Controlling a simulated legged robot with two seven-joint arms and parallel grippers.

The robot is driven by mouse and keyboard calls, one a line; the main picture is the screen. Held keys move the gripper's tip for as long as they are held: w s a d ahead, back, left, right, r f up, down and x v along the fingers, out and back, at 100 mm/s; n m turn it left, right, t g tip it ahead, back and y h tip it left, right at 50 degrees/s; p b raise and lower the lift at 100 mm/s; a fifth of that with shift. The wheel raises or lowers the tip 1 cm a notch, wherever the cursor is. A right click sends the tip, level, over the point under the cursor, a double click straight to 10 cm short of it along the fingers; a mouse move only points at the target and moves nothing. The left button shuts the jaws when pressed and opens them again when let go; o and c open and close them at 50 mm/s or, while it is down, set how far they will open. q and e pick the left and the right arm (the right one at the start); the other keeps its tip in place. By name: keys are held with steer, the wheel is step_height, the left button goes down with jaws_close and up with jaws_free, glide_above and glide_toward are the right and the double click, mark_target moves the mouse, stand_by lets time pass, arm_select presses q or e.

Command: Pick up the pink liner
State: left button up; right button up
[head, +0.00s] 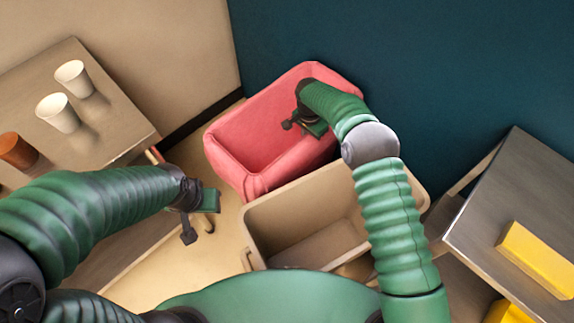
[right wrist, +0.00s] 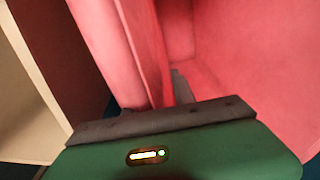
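The pink liner (head: 262,117) lines a bin against the dark wall in the head view. Its pink folds and inner walls also fill much of the right wrist view (right wrist: 235,55). My right gripper (head: 303,126) reaches down over the liner's right part, with its fingers apart. In the right wrist view a pink fold rises just beyond the near finger, and a small grey piece shows partly hidden behind it. I cannot tell whether the fingers touch the liner. My left gripper (head: 199,216) is open and empty, to the left of the bins.
A tan bin (head: 285,219), empty where visible, stands in front of the pink-lined one. A table (head: 110,105) at left holds two white cups (head: 58,113) and a brown cup (head: 17,150). A grey table (head: 515,195) at right holds a yellow block (head: 537,259).

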jaws_close()
steer(key=shift+s+d, duration=0.1)
steer(key=shift+s, duration=0.05)
stand_by(1.1)
